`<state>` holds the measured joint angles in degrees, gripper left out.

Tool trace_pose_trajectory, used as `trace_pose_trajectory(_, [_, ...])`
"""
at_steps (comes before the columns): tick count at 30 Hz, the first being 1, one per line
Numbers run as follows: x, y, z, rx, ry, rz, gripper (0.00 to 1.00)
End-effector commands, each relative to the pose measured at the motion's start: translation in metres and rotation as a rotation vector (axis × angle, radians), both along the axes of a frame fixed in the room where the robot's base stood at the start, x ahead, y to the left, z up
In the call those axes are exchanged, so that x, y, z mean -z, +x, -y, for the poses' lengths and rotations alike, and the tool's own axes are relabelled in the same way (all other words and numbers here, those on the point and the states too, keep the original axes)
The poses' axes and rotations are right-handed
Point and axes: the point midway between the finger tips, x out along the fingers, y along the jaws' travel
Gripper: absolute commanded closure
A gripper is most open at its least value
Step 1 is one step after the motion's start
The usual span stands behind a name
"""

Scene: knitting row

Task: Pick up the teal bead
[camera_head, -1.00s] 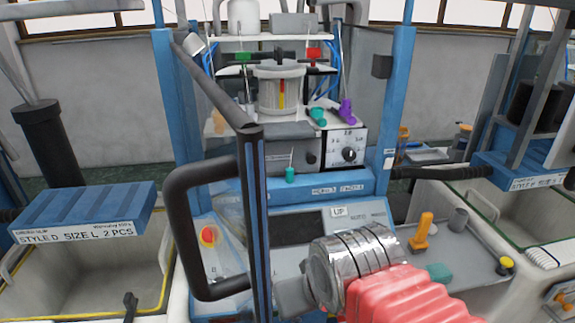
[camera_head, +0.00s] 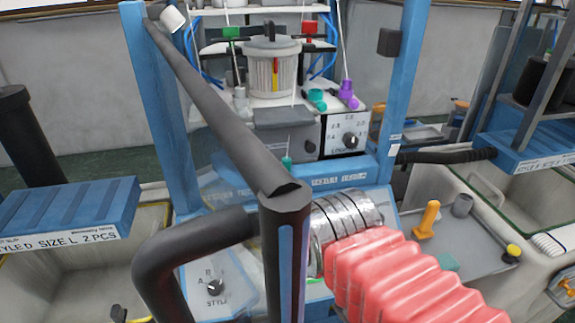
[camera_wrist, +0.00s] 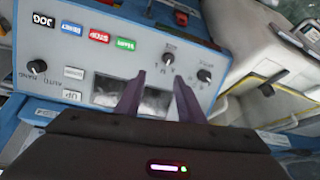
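Three teal things show in the head view, and I cannot tell which is the bead. One is a small teal piece (camera_head: 317,98) on the machine's upper shelf, beside a purple piece. One is a slim teal piece with a thin needle (camera_head: 287,162) at the machine's middle. No teal thing shows there. The head view hides my fingers.
A dark post with a curved handle (camera_head: 200,240) stands close in front of my arm. A white bin (camera_head: 500,215) is at right.

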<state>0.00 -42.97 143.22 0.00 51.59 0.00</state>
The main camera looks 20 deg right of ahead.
Motion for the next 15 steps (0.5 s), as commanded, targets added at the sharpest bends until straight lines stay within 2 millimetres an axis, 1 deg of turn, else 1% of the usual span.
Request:
trace_pose_trajectory(5, [-0.011,0.008,0.002,0.008,0.000,-0.004,0.61])
trace_pose_trajectory(7, [-0.020,0.015,0.002,0.016,0.000,-0.007,0.61])
trace_pose_trajectory(11, [-0.045,0.034,0.007,0.035,0.001,-0.017,0.61])
trace_pose_trajectory(15, [-0.076,0.060,0.018,0.064,0.001,-0.031,0.61])
